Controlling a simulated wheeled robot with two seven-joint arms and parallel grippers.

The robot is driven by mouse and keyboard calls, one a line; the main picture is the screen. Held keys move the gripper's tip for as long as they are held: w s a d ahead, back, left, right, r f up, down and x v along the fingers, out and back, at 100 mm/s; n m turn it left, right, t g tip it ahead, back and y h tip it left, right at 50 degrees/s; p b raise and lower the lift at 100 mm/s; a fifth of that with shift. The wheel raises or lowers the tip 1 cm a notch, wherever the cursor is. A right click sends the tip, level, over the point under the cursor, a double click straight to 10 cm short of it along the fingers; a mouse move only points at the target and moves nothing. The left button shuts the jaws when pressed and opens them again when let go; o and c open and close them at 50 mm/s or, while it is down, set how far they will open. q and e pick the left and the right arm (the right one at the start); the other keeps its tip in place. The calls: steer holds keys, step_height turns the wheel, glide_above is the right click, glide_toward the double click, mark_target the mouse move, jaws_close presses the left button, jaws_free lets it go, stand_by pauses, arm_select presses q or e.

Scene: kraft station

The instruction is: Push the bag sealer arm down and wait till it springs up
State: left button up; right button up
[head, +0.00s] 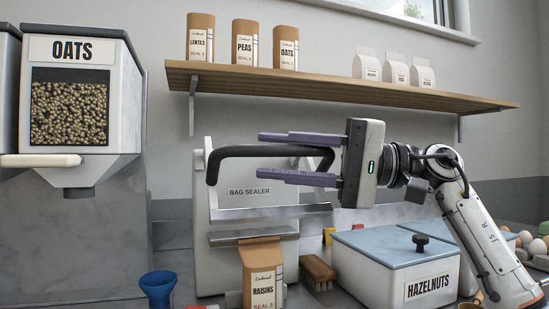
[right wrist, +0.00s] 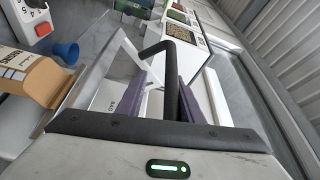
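The bag sealer (head: 200,230) is a white upright machine in the middle of the head view. Its black handle bar (head: 232,151) is the arm, and it stands raised above the metal jaw (head: 270,212). My right gripper (head: 252,156) is open, with its purple fingers reaching left, one above and one below the black bar. In the right wrist view the bar (right wrist: 170,75) runs between the spread fingers; I cannot tell whether either touches it. A kraft raisins bag (head: 262,275) stands upright in front of the sealer, below the jaw. My left gripper is not in view.
A hazelnuts bin (head: 375,278) with a blue lid stands right of the sealer, under my right arm. A brush (head: 318,270) lies between them. An oats dispenser (head: 115,110) and a blue funnel (head: 158,287) are at left. A wooden shelf (head: 330,86) with bags hangs above.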

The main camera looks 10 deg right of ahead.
mark_target(326, 156)
steer(key=shift+r+v, duration=0.15)
steer(key=shift+v, duration=1.1)
steer(key=shift+r+v, duration=0.15)
steer(key=shift+v, duration=1.1)
steer(key=shift+r+v, duration=0.15)
steer(key=shift+v, duration=1.4)
steer(key=shift+r+v, duration=0.15)
steer(key=shift+v, duration=1.35)
